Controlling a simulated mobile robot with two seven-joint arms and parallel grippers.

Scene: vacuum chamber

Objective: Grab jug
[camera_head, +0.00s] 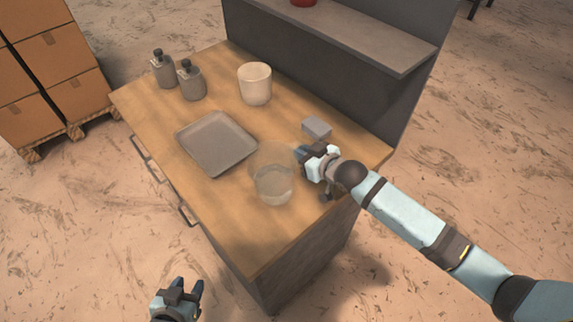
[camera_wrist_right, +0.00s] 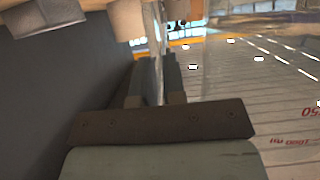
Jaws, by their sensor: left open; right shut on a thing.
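The jug (camera_head: 272,182) is clear glass or plastic and stands upright near the front right part of the wooden counter top. My right gripper (camera_head: 303,153) is at the jug's right side, shut on its wall or rim; the exact contact is hard to see. In the right wrist view, the fingers (camera_wrist_right: 153,75) close around a thin clear edge, and the see-through jug wall (camera_wrist_right: 250,100) with red markings fills the right side. My left gripper (camera_head: 187,294) is open and empty, low in front of the counter, away from the jug.
A square grey tray (camera_head: 216,144) lies left of the jug. A cream cup (camera_head: 255,84) and two grey bottles (camera_head: 191,80) stand behind. A small grey box (camera_head: 317,128) sits just behind my right gripper. A raised grey shelf (camera_head: 350,32) borders the back. Cardboard boxes (camera_head: 55,60) stand left.

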